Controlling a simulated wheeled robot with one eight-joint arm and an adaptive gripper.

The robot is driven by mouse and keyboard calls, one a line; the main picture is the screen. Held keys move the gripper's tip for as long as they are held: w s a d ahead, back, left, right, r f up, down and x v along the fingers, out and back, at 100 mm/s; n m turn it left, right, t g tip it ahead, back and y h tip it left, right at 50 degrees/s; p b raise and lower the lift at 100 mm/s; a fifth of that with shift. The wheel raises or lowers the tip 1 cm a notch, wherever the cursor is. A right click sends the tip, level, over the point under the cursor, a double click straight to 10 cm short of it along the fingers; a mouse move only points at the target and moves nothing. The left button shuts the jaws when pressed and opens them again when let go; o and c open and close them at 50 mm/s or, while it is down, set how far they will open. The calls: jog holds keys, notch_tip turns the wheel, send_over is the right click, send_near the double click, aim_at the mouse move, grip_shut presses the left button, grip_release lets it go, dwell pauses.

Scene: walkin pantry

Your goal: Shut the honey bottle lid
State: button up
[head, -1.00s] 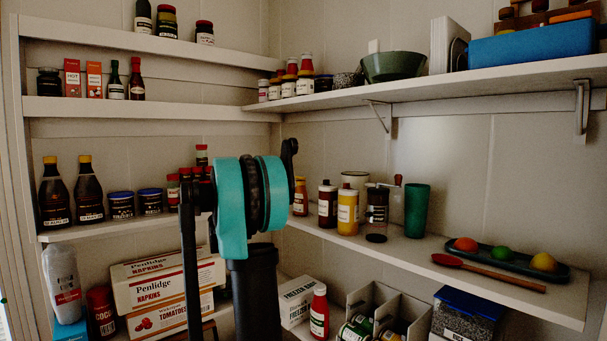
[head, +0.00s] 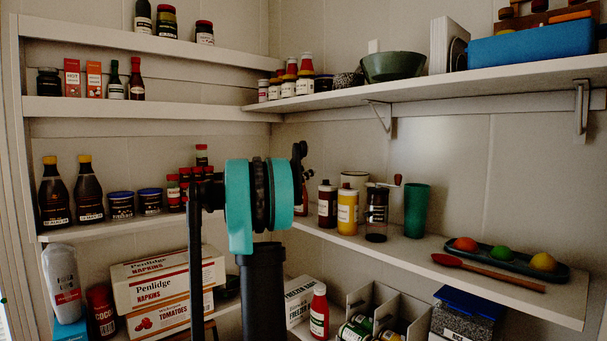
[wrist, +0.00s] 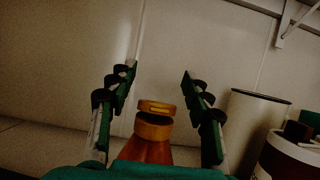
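The honey bottle (wrist: 147,152) is amber with a gold-orange cap and stands low in the middle of the wrist view. Its lid (wrist: 157,108) sits above the cap base (wrist: 153,128) with a dark gap between them, so it looks raised. My gripper (wrist: 158,72) is open, one finger on each side of the lid, and nothing is between the fingertips. I cannot tell whether a finger touches the bottle. In the head view only a sliver of the honey bottle (head: 303,204) shows behind my arm.
A cream canister (wrist: 257,128) is right of my fingers. The upper shelf (head: 440,88) overhangs.

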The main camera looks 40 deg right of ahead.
grip_shut()
jog(key=shift+a+h, duration=0.15)
jog(key=shift+h, duration=0.45)
jog(key=shift+o, duration=0.6)
grip_release()
jog(key=v, duration=1.2)
jog(key=shift+a, duration=0.2)
